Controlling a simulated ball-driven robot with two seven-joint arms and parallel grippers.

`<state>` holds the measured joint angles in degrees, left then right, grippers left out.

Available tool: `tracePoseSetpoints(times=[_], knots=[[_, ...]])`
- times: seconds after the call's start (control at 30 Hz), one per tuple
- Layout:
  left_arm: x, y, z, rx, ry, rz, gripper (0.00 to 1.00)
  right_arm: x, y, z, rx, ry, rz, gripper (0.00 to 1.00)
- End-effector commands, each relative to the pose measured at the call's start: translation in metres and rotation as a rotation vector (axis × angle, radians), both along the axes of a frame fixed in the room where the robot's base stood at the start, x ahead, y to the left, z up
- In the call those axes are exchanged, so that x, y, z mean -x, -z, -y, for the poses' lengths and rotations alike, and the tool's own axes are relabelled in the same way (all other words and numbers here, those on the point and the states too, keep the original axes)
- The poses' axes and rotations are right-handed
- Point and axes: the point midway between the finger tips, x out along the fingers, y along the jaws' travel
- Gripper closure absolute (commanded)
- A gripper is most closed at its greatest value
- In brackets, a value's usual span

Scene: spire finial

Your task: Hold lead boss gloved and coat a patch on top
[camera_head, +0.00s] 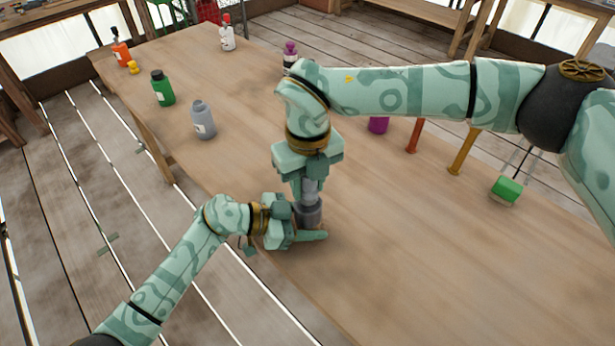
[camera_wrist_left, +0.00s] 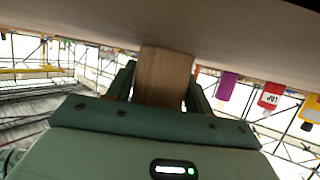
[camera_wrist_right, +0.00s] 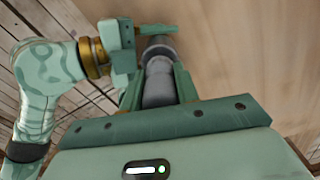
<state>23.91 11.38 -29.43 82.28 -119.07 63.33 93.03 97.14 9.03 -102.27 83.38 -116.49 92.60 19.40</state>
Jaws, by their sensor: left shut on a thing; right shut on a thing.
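My right gripper (camera_head: 308,165) points down and is shut on a grey rounded piece (camera_head: 308,212) with a narrower neck and a darker lower end. The piece also shows in the right wrist view (camera_wrist_right: 159,88); I cannot tell whether it is the lead boss or a bottle. My left gripper (camera_head: 298,228) is low over the table, beside the grey piece's lower end. In the left wrist view it is shut on a tan, wood-coloured block (camera_wrist_left: 162,75), which is mostly hidden in the head view. I cannot tell whether the grey piece touches the block. No coated patch is visible.
The long wooden table (camera_head: 400,250) is clear in front and right. Grey (camera_head: 205,125) and green (camera_head: 163,90) bottles stand left. Orange (camera_head: 120,52) and white (camera_head: 227,40) bottles stand farther back. A purple container (camera_head: 378,125), red and yellow posts and a green block (camera_head: 507,189) line the right edge.

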Motion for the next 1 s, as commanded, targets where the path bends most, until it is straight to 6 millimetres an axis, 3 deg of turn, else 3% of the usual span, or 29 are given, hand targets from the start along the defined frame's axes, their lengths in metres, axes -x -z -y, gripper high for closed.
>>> tracePoseSetpoints(times=[1.0], knots=[[0.0001, 0.0001, 0.0, 0.0, 0.0, 0.0, 0.74, 0.0, 0.0066, -0.0003, -0.001, -0.001, 0.0, 0.92]])
